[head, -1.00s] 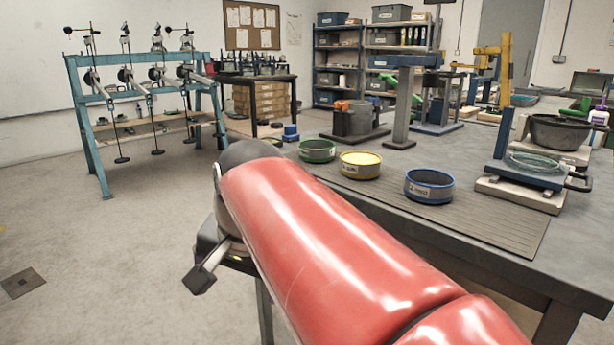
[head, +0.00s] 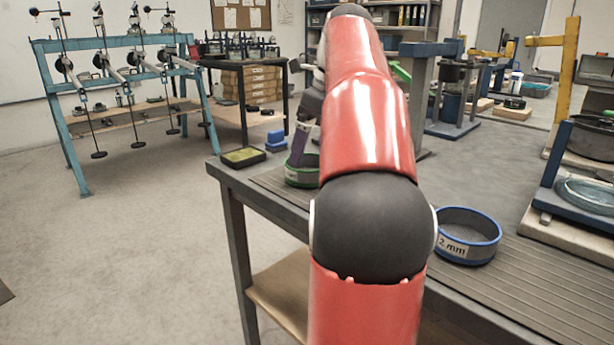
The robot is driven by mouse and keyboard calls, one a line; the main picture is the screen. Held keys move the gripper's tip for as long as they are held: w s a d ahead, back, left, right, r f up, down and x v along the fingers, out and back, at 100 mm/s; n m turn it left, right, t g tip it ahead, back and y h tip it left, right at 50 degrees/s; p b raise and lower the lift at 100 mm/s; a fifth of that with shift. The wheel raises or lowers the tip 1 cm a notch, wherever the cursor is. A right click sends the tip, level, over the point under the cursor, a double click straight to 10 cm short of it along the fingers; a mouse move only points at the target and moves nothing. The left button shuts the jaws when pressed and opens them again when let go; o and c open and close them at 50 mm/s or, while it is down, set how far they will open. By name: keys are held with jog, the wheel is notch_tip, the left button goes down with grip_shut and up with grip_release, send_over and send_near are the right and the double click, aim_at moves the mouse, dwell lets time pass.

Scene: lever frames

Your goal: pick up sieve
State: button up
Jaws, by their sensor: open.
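A green round sieve (head: 301,172) stands near the left end of the grey table, its right side hidden behind my red arm. My gripper (head: 297,152) points down at the green sieve's rim, partly hidden by the arm; a dark purplish finger shows there. Whether it touches the rim I cannot tell. A blue sieve labelled "2 mm" (head: 467,237) stands on the ribbed mat to the right of my arm. The yellow sieve is hidden behind my arm.
A shallow black tray with yellowish content (head: 243,157) lies at the table's left corner, near a blue block (head: 275,141). A blue-green lever frame (head: 126,85) stands on the floor at left.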

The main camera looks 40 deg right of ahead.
aim_at(308, 163)
jog(key=x, duration=0.1)
jog(key=b+x, duration=0.1)
jog(key=x, duration=0.2)
jog(key=shift+s+f, duration=0.15)
jog(key=shift+s, duration=0.2)
jog(key=shift+w+a+f+b, duration=0.1)
jog(key=shift+w+f+b, duration=0.1)
jog(key=shift+f+b, duration=0.2)
jog(key=c, duration=1)
jog(key=shift+r, duration=0.1)
